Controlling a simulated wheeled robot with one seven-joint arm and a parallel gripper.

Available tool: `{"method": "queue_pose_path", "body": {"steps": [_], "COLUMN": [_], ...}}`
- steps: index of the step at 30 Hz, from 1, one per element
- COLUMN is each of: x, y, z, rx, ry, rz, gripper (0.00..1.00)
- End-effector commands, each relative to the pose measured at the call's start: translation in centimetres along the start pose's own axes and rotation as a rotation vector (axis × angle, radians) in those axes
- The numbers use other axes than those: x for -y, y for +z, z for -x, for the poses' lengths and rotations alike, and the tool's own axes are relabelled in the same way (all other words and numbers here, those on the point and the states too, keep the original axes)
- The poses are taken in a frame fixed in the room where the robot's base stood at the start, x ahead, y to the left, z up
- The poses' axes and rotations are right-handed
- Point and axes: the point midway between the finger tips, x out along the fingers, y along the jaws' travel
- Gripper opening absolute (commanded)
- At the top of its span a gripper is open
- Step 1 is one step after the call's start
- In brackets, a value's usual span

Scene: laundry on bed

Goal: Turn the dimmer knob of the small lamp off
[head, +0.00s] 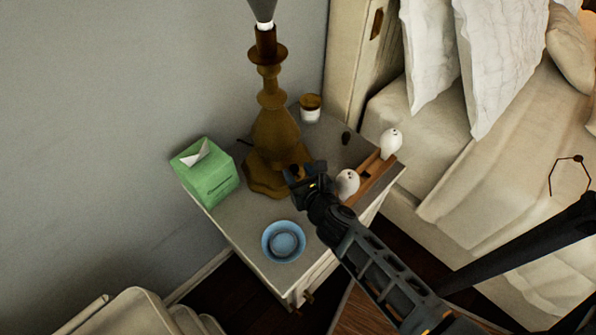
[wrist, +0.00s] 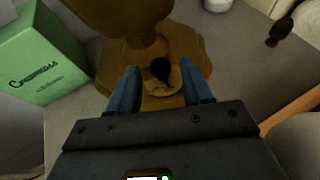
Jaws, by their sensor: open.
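The small lamp (head: 276,135) has a brown turned base and stands on the nightstand against the wall. Its shade is mostly cut off at the top of the head view. In the wrist view, the lamp's foot (wrist: 195,62) carries a dark dimmer knob (wrist: 162,69) on a round, lighter plate. My gripper (head: 296,174) is at the front right of the lamp's foot. In the wrist view my gripper (wrist: 162,88) is open, with one blue finger on each side of the knob. I cannot tell whether either finger touches it.
On the nightstand (head: 236,228) are a green tissue box (head: 207,175) at left, a blue bowl (head: 284,242) in front, a candle jar (head: 310,108) behind, and white bird figures (head: 390,141) on a wooden stand at right. A bed (head: 480,180) stands to the right.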

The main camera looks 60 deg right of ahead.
Motion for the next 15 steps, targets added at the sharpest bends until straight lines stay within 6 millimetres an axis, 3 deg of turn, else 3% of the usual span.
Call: {"method": "queue_pose_path", "body": {"steps": [9,15], "x": [0.0,0.0], "y": [-0.2,-0.1], "z": [5.0,6.6], "rx": [-0.002,-0.002], "ry": [0.0,-0.001], "rz": [0.001,0.001], "gripper": [0.49,0.49]}}
